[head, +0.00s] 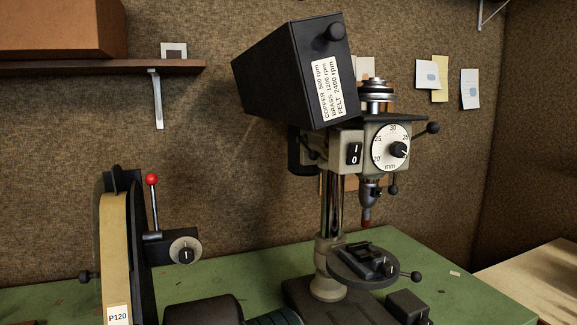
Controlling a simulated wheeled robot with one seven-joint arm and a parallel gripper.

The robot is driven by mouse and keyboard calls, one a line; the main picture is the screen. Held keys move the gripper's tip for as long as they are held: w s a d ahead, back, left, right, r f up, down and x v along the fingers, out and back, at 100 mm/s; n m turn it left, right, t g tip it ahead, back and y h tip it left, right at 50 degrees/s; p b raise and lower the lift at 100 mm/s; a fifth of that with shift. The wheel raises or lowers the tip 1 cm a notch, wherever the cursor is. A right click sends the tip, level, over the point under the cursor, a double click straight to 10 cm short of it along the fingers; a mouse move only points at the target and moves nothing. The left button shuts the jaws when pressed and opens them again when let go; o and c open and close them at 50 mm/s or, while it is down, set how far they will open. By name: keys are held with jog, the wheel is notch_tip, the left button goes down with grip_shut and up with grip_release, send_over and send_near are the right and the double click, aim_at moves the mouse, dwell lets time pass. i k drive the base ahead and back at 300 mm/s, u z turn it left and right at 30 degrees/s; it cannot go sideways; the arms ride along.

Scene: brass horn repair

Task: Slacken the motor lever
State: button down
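A drill press (347,140) stands on the green bench, its dark belt cover (290,75) tilted up and open, with speeds for copper, brass and felt on a label. A stepped pulley (376,92) shows beside the cover. A short dark lever with a knob (312,154) sits at the left of the drill head, partly in shadow. Another ball-ended handle (432,128) sticks out at the right. I cannot tell for sure which one is the motor lever. My gripper is not in view.
A belt sander (112,245) marked P120, with a red-balled lever (152,180), stands at the left. The drill table (365,268) holds a small dark vise. A shelf (100,67) with a brown box hangs upper left. The green bench (230,262) is mostly clear between the machines.

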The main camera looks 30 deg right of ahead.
aim_at(313, 154)
jog(key=k, duration=0.3)
jog(key=u, duration=0.6)
jog(key=i, duration=0.55)
jog(key=z, duration=1.6)
